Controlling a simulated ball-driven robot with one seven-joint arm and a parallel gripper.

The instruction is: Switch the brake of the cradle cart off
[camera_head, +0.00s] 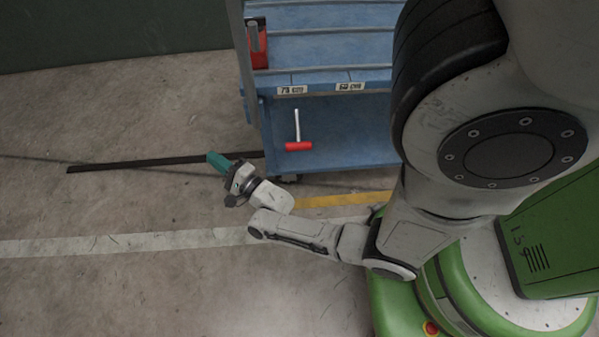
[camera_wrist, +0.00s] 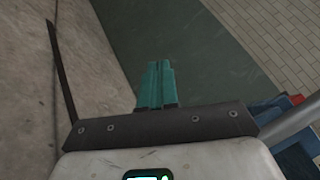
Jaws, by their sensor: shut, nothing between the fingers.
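The cradle cart (camera_head: 340,130) is blue with ribbed shelves and stands at the upper middle of the head view. Part of the cart (camera_wrist: 296,135) shows at the right edge of the wrist view. My arm hides the cart's right side.
A dark strip (camera_head: 150,162) lies on the concrete floor left of the cart. A white line (camera_head: 120,243) and a yellow line (camera_head: 345,199) cross the floor. A dark green wall (camera_head: 110,30) stands behind.

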